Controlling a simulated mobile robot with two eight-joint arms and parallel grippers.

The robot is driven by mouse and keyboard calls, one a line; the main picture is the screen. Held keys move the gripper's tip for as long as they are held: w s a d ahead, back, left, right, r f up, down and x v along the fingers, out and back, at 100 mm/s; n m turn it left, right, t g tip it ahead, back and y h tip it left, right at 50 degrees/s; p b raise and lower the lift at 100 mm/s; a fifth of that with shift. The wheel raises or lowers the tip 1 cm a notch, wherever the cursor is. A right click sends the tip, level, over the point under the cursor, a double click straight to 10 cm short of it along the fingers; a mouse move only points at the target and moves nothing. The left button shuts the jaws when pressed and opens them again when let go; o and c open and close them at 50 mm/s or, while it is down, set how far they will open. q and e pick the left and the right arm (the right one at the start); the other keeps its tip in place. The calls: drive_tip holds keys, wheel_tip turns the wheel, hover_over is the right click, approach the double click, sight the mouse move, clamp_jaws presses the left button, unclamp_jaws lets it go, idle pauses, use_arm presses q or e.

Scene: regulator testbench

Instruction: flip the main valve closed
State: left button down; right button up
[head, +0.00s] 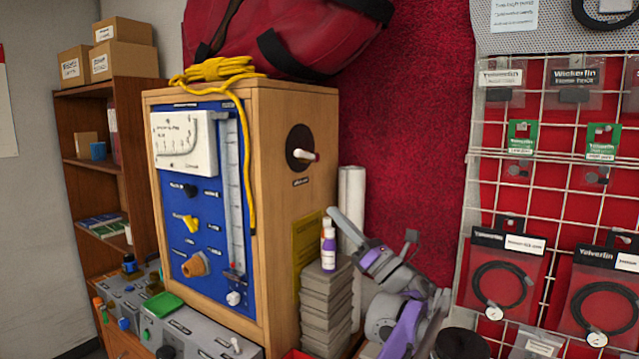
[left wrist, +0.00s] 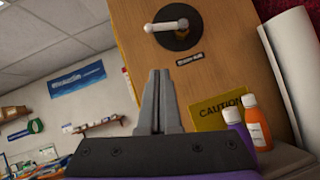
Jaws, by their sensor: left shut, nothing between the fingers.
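A lever valve (head: 303,154) sits on the wooden side wall of the test cabinet. It has a round black plate and a white lever with a dark red tip, and a small label I cannot read is below it. In the left wrist view the lever (left wrist: 168,26) lies about level across its black plate. My left gripper (head: 336,216) is below and to the right of the valve, apart from it. In the left wrist view its fingers (left wrist: 160,74) are together and empty, pointing up towards the valve. My right gripper is not in view.
The blue front panel (head: 205,235) carries a gauge, a yellow knob (head: 191,222) and an orange knob (head: 194,265). Purple (left wrist: 239,132) and orange (left wrist: 257,122) bottles stand near a yellow caution sign (left wrist: 222,105). A yellow cable (head: 245,150) hangs down the cabinet's front.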

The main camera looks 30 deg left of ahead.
sight(306, 155)
use_arm(q)
drive_tip(key=d+r+p+x, duration=0.1)
drive_tip(key=r+p+x, duration=0.1)
drive_tip(key=x, duration=1)
drive_tip(key=shift+w+r+p, duration=0.25)
drive_tip(key=shift+w+p, duration=0.05)
drive_tip(key=shift+p, duration=0.45)
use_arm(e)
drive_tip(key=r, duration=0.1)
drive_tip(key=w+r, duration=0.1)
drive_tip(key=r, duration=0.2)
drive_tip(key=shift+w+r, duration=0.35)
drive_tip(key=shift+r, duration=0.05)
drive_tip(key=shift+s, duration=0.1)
use_arm(q)
drive_tip(key=shift+s, duration=0.1)
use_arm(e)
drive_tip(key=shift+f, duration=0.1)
use_arm(q)
drive_tip(key=m+t+h, duration=0.1)
drive_tip(key=m, duration=0.1)
drive_tip(key=shift+r+m+t+b, duration=0.15)
drive_tip(key=shift+m+t+b, duration=0.15)
drive_tip(key=shift+m+t, duration=0.1)
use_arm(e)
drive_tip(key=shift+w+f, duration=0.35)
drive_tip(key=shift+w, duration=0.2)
